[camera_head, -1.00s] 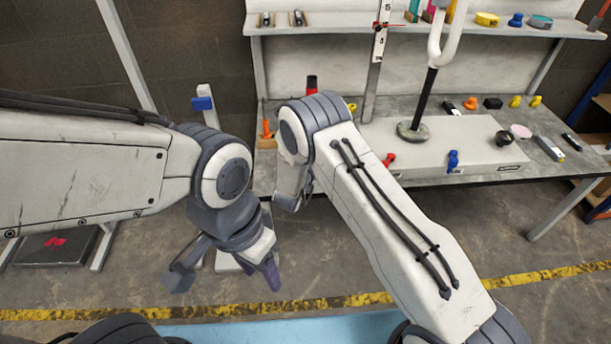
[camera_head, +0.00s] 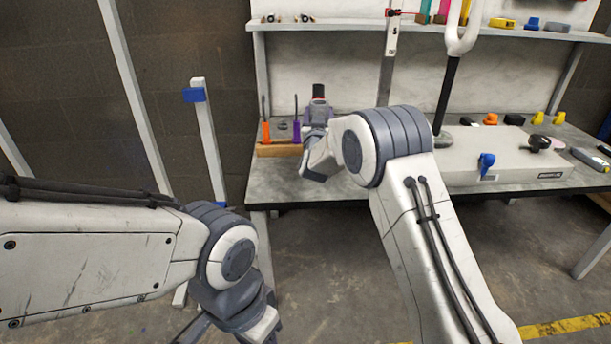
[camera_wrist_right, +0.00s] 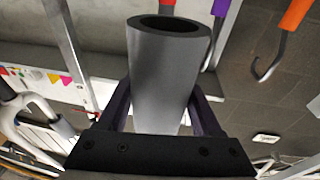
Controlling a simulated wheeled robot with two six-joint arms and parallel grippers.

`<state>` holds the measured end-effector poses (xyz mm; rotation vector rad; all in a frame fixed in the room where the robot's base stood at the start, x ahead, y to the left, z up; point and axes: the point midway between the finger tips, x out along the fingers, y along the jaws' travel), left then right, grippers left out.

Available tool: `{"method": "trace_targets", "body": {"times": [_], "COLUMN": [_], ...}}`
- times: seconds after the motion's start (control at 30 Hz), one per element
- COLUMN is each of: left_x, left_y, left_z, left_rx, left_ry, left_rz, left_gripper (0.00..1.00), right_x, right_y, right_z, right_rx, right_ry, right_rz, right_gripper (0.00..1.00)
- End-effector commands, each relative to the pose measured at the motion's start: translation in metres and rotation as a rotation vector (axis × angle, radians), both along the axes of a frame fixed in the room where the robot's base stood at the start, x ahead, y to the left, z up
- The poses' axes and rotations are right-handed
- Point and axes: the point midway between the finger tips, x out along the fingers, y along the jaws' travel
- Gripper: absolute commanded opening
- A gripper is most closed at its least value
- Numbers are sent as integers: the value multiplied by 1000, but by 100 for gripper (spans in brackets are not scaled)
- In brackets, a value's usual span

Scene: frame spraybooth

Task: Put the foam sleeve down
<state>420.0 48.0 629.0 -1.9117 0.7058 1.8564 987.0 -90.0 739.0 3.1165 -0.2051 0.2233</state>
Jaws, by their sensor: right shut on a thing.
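The foam sleeve (camera_wrist_right: 160,85) is a dark grey hollow tube in the right wrist view, its open end facing up in the picture. My right gripper (camera_wrist_right: 163,120) is shut on it, with one finger on each side. My left gripper (camera_head: 228,328) is low at the bottom edge, apart from the bench. Its fingers look spread and empty, with the tips cut off.
A wooden block (camera_head: 278,149) with orange- and purple-handled tools stands left of my right gripper. A grey box (camera_head: 490,160) with a blue knob and small parts fill the bench's right. A post (camera_head: 208,140) stands left.

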Motion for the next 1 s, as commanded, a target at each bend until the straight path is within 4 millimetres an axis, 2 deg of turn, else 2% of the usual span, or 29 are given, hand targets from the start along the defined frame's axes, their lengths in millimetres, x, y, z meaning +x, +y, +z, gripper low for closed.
{"method": "trace_targets", "body": {"times": [0.3,0.5,0.73,0.9,1.0], "left_x": [0,0,0,0,0], "left_y": [0,0,0,0,0], "left_z": [-30,-44,-50,-67,-71], "left_rx": [0,0,0,0,0], "left_ry": [0,0,0,0,0], "left_rz": [0,0,0,0,0], "left_gripper": [50,50,50,50,50], "right_x": [-41,-64,-71,-71,-71], "right_y": [54,81,89,89,89], "right_z": [-44,-64,-74,-101,-110], "right_rx": [-1,-1,-1,-1,0], "right_ry": [2,1,1,3,1], "right_rz": [7,5,1,1,1], "right_gripper": [4,4,4,4,4]}}
